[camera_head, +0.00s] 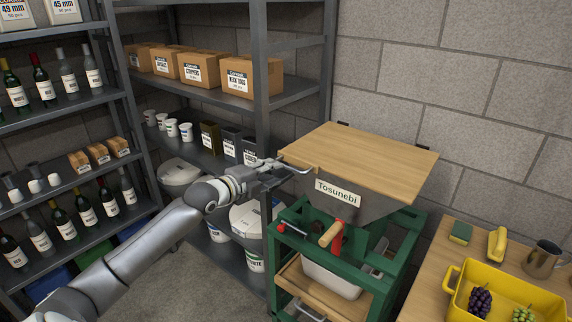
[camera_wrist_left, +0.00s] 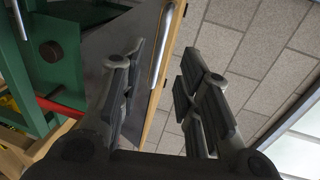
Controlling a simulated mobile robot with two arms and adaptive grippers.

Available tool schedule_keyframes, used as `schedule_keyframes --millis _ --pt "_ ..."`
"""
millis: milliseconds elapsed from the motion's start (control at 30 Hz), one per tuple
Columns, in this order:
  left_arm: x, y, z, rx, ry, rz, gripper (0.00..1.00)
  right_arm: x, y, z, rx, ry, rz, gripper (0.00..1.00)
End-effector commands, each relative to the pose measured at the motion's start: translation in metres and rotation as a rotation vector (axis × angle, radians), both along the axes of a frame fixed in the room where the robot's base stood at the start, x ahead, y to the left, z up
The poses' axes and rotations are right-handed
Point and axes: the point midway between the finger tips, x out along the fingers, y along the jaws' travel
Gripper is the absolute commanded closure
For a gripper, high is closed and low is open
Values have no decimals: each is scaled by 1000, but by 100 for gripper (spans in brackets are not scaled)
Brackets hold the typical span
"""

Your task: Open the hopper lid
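The hopper (camera_head: 370,204) is a dark metal funnel labelled "Tosunebi" on a green frame. Its flat wooden lid (camera_head: 362,158) lies shut on top, with dark hinges at the back edge. A silver bar handle (camera_wrist_left: 167,48) shows along the lid's edge in the left wrist view. My left gripper (camera_head: 281,167) is at the lid's left front edge, by the handle. In the left wrist view my left gripper (camera_wrist_left: 160,85) is open, its fingers apart, with the handle and lid edge beyond and between them. No contact can be made out. My right gripper is not in view.
A green stand (camera_head: 279,255) carries the hopper, with a red crank with a wooden grip (camera_head: 331,233) in front. A metal shelf (camera_head: 233,99) with boxes stands close behind my left arm. A table (camera_head: 428,275) at right holds a yellow crate (camera_head: 503,296) with grapes.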

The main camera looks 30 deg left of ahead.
Motion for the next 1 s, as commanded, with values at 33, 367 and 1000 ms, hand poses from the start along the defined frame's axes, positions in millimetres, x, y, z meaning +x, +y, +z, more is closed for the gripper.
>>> schedule_keyframes --millis 33,367,1000 --pt "8 0 2 -7 -1 3 69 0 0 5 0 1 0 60" --pt "54 -4 -10 -5 0 2 69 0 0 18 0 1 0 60" --pt "74 -6 -16 -1 1 1 74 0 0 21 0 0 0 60"
